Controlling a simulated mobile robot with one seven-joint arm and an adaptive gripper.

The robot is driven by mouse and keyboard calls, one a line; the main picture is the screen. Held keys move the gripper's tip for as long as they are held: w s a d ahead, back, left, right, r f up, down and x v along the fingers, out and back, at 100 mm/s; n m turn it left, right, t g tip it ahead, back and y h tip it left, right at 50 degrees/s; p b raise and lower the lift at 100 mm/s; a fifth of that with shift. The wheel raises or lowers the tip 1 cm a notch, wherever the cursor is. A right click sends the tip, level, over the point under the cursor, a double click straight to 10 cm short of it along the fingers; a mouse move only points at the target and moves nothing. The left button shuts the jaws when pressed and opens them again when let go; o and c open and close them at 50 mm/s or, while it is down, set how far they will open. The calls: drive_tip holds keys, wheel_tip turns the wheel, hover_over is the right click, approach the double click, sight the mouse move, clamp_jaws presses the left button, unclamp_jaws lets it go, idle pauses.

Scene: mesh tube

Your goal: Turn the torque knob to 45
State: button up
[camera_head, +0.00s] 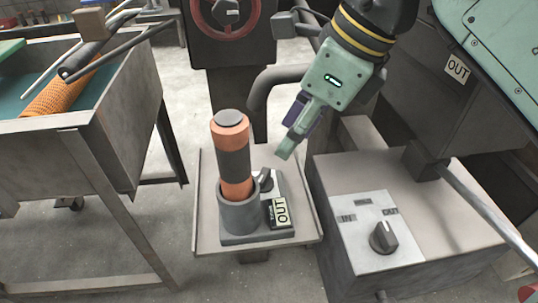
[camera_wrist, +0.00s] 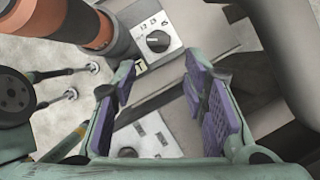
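A small dark knob (camera_wrist: 158,41) sits on a white plate marked with several small numbers, seen at the top middle of the wrist view. In the head view this knob (camera_head: 266,180) is beside an orange and dark cylinder (camera_head: 233,155) that stands upright in a grey holder. The knob's exact setting is too small to read. My gripper (camera_head: 292,143) is above and to the right of the knob in the head view, touching nothing. In the wrist view my gripper (camera_wrist: 160,72) has its purple-padded fingers apart with nothing between them.
A grey box (camera_head: 440,200) at right carries a larger knob (camera_head: 383,238) on a labelled white panel. A pale tray (camera_head: 207,215) supports the holder. A dark stand with a red wheel (camera_head: 222,12) rises behind, and a metal bin (camera_head: 130,120) is at left.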

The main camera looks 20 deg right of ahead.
sight(266, 175)
drive_tip(key=x, duration=0.9)
drive_tip(key=shift+a+f, duration=0.25)
drive_tip(key=shift+f, duration=0.15)
drive_tip(key=shift+c, duration=0.4)
